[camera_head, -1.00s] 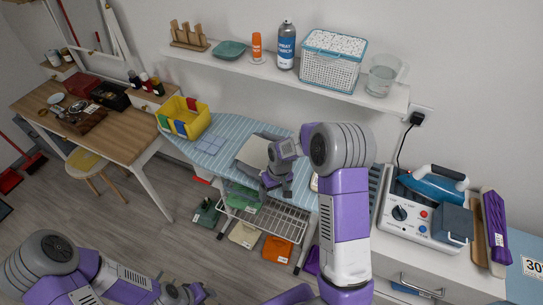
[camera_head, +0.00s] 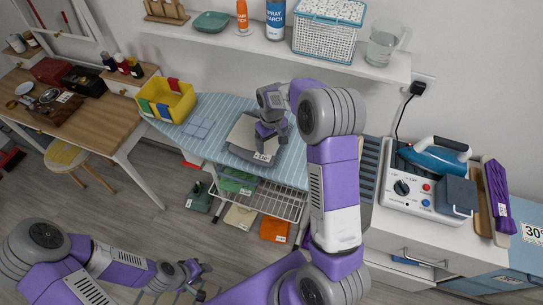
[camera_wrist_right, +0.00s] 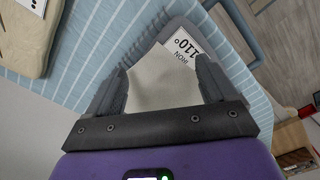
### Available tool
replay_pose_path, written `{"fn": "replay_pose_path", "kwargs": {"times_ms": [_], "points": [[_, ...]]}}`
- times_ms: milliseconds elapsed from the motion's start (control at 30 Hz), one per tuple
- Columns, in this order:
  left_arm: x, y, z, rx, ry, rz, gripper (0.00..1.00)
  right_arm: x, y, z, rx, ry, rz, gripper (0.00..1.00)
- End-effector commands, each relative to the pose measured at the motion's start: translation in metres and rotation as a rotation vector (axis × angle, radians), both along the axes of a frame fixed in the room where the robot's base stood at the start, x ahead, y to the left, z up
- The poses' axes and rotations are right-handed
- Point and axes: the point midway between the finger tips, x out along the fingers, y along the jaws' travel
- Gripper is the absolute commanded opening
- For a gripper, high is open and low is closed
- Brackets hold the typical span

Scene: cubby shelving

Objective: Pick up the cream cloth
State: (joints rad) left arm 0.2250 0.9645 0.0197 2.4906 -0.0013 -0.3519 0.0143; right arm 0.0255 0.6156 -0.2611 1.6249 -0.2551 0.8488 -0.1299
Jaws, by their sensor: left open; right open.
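The cream cloth (camera_head: 243,130) lies on a dark grey pad on the blue-striped ironing board (camera_head: 215,110). In the right wrist view the cream cloth (camera_wrist_right: 160,82) fills the space between my fingers, beside a white tag (camera_wrist_right: 184,47) reading IRON 110°. My right gripper (camera_head: 268,143) is open over the cloth's right part, pointing down. I cannot tell whether the fingers touch the cloth. My arm and gripper hide part of the cloth. My left gripper (camera_head: 204,280) is open and empty, low above the floor, far from the board.
A beige tagged item (camera_wrist_right: 22,40) shows in the wrist view. A wire rack (camera_head: 270,203) hangs below. The iron station (camera_head: 430,190) stands right; a wall shelf (camera_head: 285,50) runs behind.

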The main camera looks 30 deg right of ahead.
Motion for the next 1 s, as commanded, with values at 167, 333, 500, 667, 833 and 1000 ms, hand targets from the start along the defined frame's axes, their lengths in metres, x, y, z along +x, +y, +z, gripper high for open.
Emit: {"fn": "replay_pose_path", "kwargs": {"times_ms": [167, 333, 500, 667, 833, 1000], "points": [[0.0, 0.0, -0.018, 0.0, 0.0, 0.0, 0.43, 0.0, 0.0, -0.027, 0.001, 0.003, 0.0, 0.85], [0.0, 0.0, -0.021, 0.0, 0.0, 0.0, 0.43, 0.0, 0.0, -0.033, 0.001, 0.002, 0.0, 0.85], [0.0, 0.0, -0.02, 0.0, 0.0, 0.0, 0.43, 0.0, 0.0, -0.032, 0.001, 0.001, 0.0, 0.85], [0.0, 0.0, -0.021, 0.0, 0.0, 0.0, 0.43, 0.0, 0.0, -0.032, 0.001, 0.002, 0.0, 0.85], [0.0, 0.0, -0.021, 0.0, 0.0, 0.0, 0.43, 0.0, 0.0, -0.033, 0.001, 0.002, 0.0, 0.78], [0.0, 0.0, -0.021, 0.0, 0.0, 0.0, 0.43, 0.0, 0.001, -0.033, 0.001, 0.002, 0.001, 0.65]]}}
